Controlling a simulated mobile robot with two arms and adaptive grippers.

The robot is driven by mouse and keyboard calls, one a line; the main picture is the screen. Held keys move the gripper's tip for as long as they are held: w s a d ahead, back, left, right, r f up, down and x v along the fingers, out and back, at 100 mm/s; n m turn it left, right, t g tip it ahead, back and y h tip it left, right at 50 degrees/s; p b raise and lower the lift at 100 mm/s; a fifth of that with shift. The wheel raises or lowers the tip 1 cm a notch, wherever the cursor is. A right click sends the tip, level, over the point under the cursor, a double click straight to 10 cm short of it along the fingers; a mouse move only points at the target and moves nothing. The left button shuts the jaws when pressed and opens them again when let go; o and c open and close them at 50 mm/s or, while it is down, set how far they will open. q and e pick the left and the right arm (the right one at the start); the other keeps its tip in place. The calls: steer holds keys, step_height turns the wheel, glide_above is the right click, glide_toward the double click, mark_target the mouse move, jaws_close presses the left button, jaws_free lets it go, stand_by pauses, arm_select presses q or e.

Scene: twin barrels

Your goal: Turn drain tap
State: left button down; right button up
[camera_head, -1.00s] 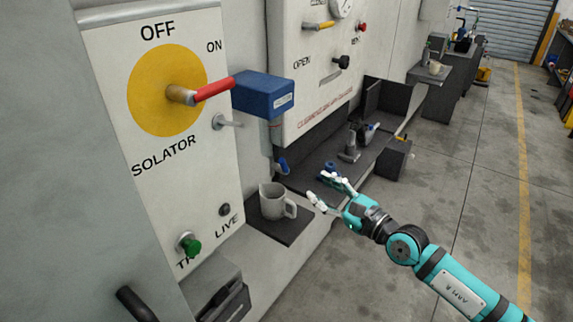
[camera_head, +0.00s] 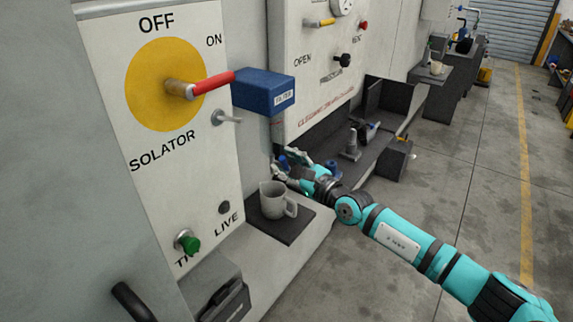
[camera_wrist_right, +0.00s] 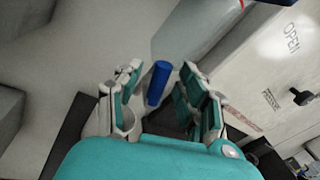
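The drain tap's blue handle (camera_head: 283,163) shows below the blue filter box (camera_head: 264,92), just above the grey jug (camera_head: 273,200). My right gripper (camera_head: 286,170) is at the tap, partly covering it in the head view. In the right wrist view the blue handle (camera_wrist_right: 158,83) stands between the two spread fingers of my right gripper (camera_wrist_right: 158,98), with gaps visible on both sides. The fingers are open. The jug stands upright on a dark mat (camera_head: 292,226) below the gripper. My left gripper is not in view.
A panel with a red-handled isolator (camera_head: 200,87) and a green button (camera_head: 189,243) stands at the left. A second panel (camera_head: 322,68) rises behind the tap. A dark shelf with fittings (camera_head: 352,148) lies to the right. The floor at the right is clear.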

jaws_close()
steer(key=m, duration=0.1)
steer(key=m+p, duration=0.1)
steer(key=m, duration=0.1)
steer(key=w+m+g+p, duration=0.1)
steer(key=shift+d+r, duration=0.15)
steer(key=shift+d, duration=0.2)
jaws_free()
steer(key=v, duration=1.2)
